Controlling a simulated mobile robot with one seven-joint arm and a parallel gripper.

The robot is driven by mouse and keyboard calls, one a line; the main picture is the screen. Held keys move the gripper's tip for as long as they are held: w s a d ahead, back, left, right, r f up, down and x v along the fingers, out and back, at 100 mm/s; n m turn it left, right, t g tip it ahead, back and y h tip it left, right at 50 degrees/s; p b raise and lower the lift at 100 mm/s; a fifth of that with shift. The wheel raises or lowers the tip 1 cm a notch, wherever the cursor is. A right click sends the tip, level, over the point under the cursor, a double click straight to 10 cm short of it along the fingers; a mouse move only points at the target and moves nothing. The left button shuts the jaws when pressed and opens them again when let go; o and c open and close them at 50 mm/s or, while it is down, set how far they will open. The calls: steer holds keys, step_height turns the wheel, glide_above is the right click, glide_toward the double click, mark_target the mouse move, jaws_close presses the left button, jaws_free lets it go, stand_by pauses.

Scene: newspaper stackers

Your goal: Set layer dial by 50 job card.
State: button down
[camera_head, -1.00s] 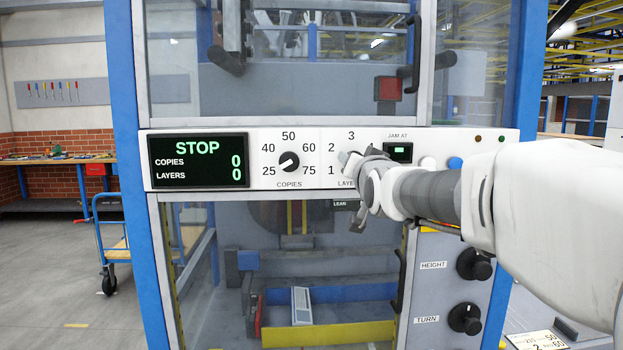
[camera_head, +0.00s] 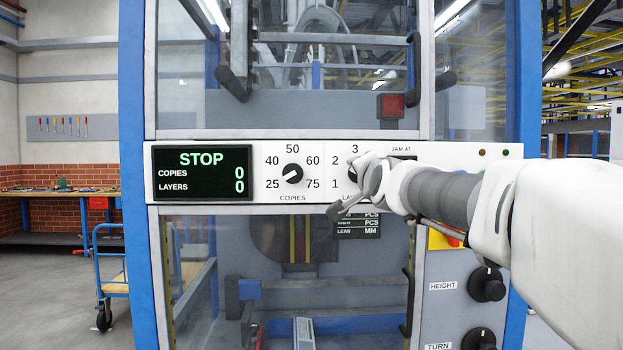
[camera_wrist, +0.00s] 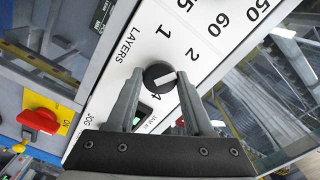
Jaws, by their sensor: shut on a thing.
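The layer dial (camera_wrist: 157,75) is a round black knob with a white pointer mark, on the white panel beside the word LAYERS. In the wrist view my gripper (camera_wrist: 159,82) has one finger on each side of it, shut on it. I cannot tell for sure which number the pointer meets. In the head view my gripper (camera_head: 358,176) covers most of this dial, with 1, 2 and 3 showing around it. The display (camera_head: 202,173) reads STOP, copies 0, layers 0. The job card is not in view now.
The copies dial (camera_head: 292,174) is just left of my gripper, its pointer towards 25. Black height (camera_head: 487,284) and turn (camera_head: 479,341) knobs are at lower right. A red knob (camera_wrist: 40,120) on yellow shows in the wrist view. A blue cart (camera_head: 112,268) stands at left.

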stand_by(0.4)
steer(key=shift+c, duration=1.5)
jaws_free()
steer(key=s+p, duration=0.1)
steer(key=s, duration=1.6)
steer(key=shift+s, duration=0.2)
